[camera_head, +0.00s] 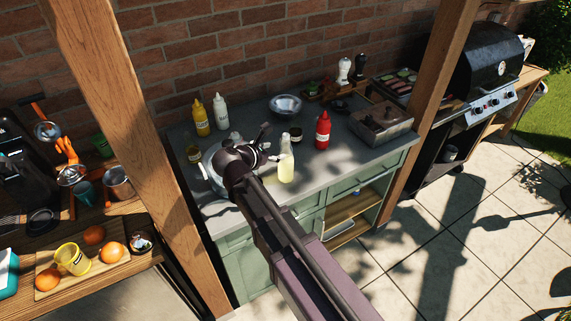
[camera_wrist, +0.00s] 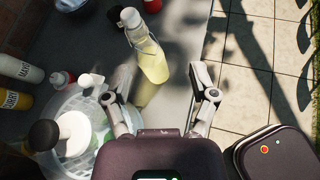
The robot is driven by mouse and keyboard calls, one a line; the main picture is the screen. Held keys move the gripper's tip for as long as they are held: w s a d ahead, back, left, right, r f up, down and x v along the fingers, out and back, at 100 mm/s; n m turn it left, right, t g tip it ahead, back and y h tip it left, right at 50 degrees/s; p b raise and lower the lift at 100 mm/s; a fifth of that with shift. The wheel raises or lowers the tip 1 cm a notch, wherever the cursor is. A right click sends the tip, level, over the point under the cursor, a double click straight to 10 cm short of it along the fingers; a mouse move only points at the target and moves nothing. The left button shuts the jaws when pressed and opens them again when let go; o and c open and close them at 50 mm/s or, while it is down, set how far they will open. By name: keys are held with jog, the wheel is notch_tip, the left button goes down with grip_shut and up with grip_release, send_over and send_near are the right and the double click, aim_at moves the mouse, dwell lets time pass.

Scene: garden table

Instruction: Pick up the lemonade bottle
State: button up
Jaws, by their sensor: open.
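The lemonade bottle (camera_head: 286,168) is clear with pale yellow liquid and stands upright on the grey counter (camera_head: 345,152). In the wrist view the bottle (camera_wrist: 152,62) is ahead of my gripper (camera_wrist: 163,80), roughly between the lines of its two fingers. My gripper is open, and its fingers look apart from the bottle. In the head view my gripper (camera_head: 265,145) is just left of the bottle, above the counter, and my arm hides part of the counter below it.
A clear round container (camera_wrist: 62,125) is close left of my gripper. A red bottle (camera_head: 323,130), a small dark jar (camera_head: 296,133) and a metal bowl (camera_head: 286,105) stand nearby. Yellow (camera_head: 201,118) and white (camera_head: 220,112) bottles stand by the wall. The counter's front edge is close.

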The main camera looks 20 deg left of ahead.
aim_at(284, 140)
jog(key=a, duration=0.1)
jog(key=s+a+r+n, duration=0.1)
jog(key=a+n+t, duration=0.1)
jog(key=a, duration=0.1)
jog(key=shift+s+r+y, duration=0.2)
jog(key=shift+s+y, duration=0.05)
jog(key=shift+y, duration=0.05)
jog(key=shift+b+x, duration=1.6)
jog(key=shift+x, duration=2.8)
jog(key=shift+f, duration=0.1)
jog(key=shift+b+x, duration=1)
jog(key=shift+x, duration=1.55)
jog(key=shift+d, duration=0.2)
